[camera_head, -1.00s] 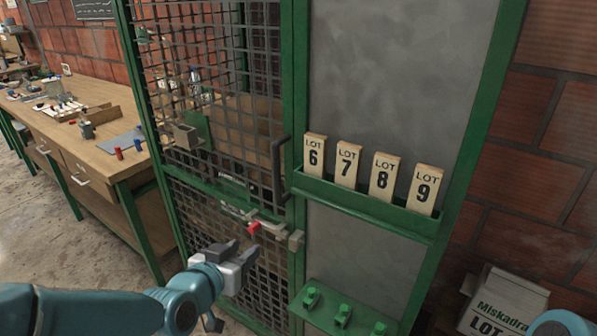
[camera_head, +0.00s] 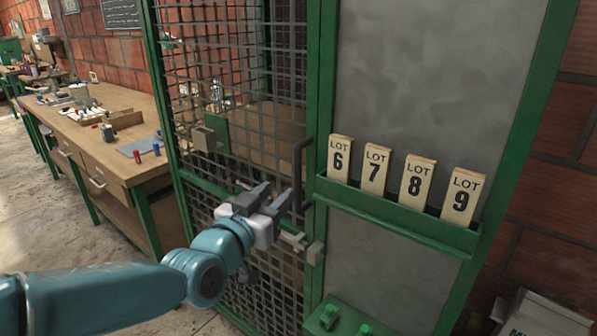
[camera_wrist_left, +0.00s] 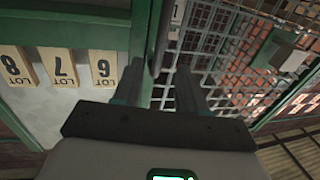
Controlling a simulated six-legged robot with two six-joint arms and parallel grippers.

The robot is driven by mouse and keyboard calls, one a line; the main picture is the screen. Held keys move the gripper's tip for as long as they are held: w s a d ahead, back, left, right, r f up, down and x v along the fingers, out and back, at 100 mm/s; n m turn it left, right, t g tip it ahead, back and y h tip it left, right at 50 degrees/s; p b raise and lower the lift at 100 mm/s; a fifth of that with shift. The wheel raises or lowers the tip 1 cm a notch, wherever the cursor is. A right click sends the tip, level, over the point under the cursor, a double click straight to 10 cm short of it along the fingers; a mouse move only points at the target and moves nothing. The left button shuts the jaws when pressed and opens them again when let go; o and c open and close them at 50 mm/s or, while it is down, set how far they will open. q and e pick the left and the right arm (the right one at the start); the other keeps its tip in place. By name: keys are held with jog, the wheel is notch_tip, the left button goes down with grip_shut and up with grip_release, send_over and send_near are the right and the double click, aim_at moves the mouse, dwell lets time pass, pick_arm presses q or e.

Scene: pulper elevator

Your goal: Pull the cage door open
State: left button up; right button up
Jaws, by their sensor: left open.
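The cage door (camera_head: 240,120) is a dark wire mesh in a green frame. It looks closed. Its dark vertical pull handle (camera_head: 299,172) is at the door's right edge; the wrist view shows the handle (camera_wrist_left: 163,38) beyond my fingertips. My left gripper (camera_head: 279,197) is open and empty, just left of the handle's lower end. In the left wrist view its two fingers (camera_wrist_left: 158,84) point toward the handle; I cannot tell whether they touch it. A grey latch (camera_head: 300,242) sits below the handle, partly hidden by my gripper. My right gripper is out of view.
A green-framed grey panel (camera_head: 400,90) right of the door carries a ledge with several lot number blocks (camera_head: 410,182). A wooden workbench (camera_head: 90,150) stands at left. A box (camera_head: 540,318) is at lower right. Floor is clear between bench and door.

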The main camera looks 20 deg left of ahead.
aim_at(296, 175)
pick_arm(q)
jog(key=w, duration=0.3)
jog(key=w+d, duration=0.1)
jog(key=w, duration=0.2)
jog(key=w+p, duration=0.1)
jog(key=w, duration=0.3)
jog(key=shift+w+d+f, duration=0.1)
jog(key=shift+d, duration=0.15)
grip_shut()
